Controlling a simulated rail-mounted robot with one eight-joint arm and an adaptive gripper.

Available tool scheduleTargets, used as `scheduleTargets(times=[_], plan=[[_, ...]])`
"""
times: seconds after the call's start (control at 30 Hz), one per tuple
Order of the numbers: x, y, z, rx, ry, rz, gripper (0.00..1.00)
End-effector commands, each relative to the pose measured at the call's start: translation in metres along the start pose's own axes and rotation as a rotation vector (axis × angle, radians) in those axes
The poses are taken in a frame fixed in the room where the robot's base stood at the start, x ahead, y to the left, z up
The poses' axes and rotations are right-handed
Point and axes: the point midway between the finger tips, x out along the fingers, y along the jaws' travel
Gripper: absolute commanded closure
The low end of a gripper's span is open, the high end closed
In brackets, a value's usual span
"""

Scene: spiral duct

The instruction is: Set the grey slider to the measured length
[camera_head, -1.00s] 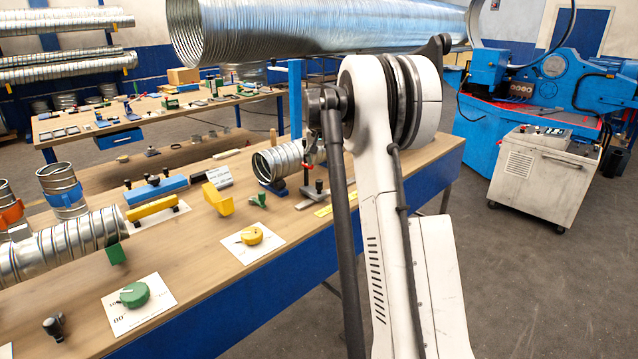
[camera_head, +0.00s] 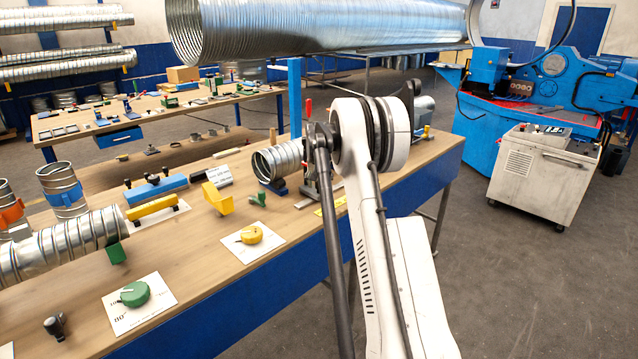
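I cannot pick out a grey slider with certainty. A yellow scale-like strip (camera_head: 332,206) lies on the bench (camera_head: 185,262) beside my arm, which covers part of that area. A short spiral duct piece (camera_head: 279,160) lies near a small clamp-like fixture with a red handle (camera_head: 308,106), partly behind my arm. My arm stands large in the middle of the view. My gripper is not visible, so its fingers and anything in them cannot be seen.
A green knob (camera_head: 134,293) and a yellow knob (camera_head: 251,235) sit on white cards. A large duct (camera_head: 320,30) hangs above. A grey cabinet (camera_head: 540,177) stands right.

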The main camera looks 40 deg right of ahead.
Motion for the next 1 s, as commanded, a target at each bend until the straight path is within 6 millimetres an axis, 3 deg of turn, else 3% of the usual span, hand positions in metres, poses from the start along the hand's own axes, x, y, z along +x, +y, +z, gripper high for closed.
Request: scheduleTargets(times=[0.17, 0.47, 0.77, 0.87, 1.0], plan=[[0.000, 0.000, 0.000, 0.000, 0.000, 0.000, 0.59], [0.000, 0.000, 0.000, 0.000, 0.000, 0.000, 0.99], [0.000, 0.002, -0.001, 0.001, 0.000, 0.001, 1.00], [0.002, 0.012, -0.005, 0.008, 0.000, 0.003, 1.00], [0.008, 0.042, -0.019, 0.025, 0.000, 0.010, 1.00]])
